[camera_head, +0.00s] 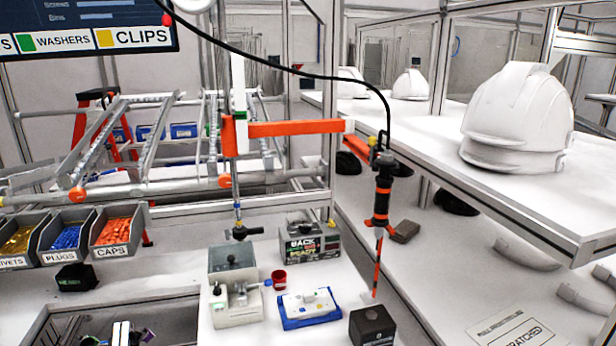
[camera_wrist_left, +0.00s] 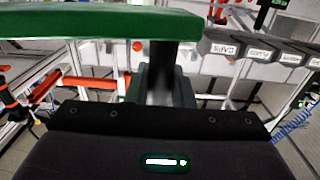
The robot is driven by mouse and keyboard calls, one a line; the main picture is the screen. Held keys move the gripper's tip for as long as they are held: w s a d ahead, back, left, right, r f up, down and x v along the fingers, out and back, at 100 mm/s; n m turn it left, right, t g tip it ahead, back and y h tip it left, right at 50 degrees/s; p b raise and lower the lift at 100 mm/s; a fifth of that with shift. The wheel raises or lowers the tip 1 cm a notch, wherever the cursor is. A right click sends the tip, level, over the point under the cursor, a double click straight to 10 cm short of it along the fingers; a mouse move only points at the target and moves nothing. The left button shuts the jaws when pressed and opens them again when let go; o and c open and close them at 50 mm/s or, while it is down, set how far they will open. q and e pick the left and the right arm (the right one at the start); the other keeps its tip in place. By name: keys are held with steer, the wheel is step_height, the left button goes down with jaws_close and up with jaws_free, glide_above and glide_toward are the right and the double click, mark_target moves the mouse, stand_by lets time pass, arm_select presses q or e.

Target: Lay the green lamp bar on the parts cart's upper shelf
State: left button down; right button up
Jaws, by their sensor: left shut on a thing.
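The green lamp bar (camera_wrist_left: 95,24) runs across the top left of the left wrist view, close to the camera. My left gripper (camera_wrist_left: 160,75) shows there as dark parts just below the bar and is shut on it. Its fingertips are largely hidden by the bar. I cannot make out the bar in the head view. A white two-level shelf unit stands at the right of the head view; its upper shelf (camera_head: 455,125) carries white helmet shells (camera_head: 517,120). I cannot tell whether this is the parts cart. My right gripper is not in view.
A white bench holds a grey fixture (camera_head: 234,300), a blue tray (camera_head: 310,310) and a dark box (camera_head: 372,326). Part bins (camera_head: 115,232) line the left. An orange arm (camera_head: 295,128) and hanging tool (camera_head: 381,205) cross the middle. The lower shelf (camera_head: 450,262) has bare room.

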arm_select(q)
steer(key=s+d+f+m+h+b, duration=0.2)
steer(key=s+f+h+b, duration=0.2)
steer(key=s, duration=0.4)
steer(key=shift+s+d+f+m+t, duration=0.3)
steer(key=shift+s+d+m, duration=0.05)
steer(key=shift+d+m, duration=0.05)
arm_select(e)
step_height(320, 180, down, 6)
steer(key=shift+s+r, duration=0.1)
arm_select(q)
steer(key=shift+w, duration=0.1)
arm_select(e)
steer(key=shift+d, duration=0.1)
